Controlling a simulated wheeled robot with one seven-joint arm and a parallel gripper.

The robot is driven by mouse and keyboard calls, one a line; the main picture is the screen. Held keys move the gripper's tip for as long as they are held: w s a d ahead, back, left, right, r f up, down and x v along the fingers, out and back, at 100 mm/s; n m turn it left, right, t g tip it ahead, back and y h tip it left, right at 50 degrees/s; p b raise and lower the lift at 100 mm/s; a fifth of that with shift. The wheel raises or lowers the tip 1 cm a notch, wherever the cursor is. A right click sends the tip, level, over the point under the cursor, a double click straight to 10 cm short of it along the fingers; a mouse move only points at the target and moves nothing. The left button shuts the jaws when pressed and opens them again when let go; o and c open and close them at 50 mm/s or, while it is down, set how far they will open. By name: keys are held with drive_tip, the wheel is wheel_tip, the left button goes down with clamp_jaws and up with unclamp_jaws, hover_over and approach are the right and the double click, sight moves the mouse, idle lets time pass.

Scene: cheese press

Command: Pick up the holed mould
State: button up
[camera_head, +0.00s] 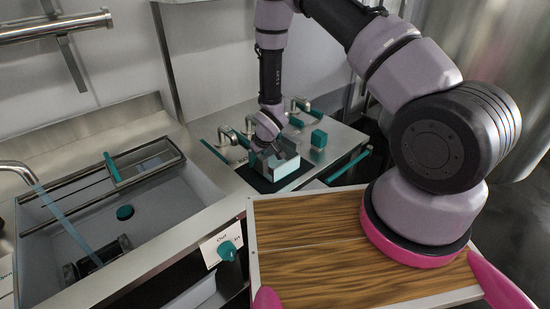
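A pale, box-shaped thing (287,172), which may be the holed mould, sits on a dark pad on the steel counter, near the middle of the view. No holes can be made out on it at this size. My gripper (272,155) points down at this box from above and covers part of its top and left side. The fingers overlap the box in the picture. I cannot tell whether they touch it or how far apart they are.
A teal block (318,139) stands right of my gripper on the steel counter (345,140). Teal-handled metal fittings (228,135) stand close on the left. A sink (150,215) with a running tap (18,168) is at the left. A teal bar (347,167) runs along the counter's front.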

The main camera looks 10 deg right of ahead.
clamp_jaws()
idle(1.1)
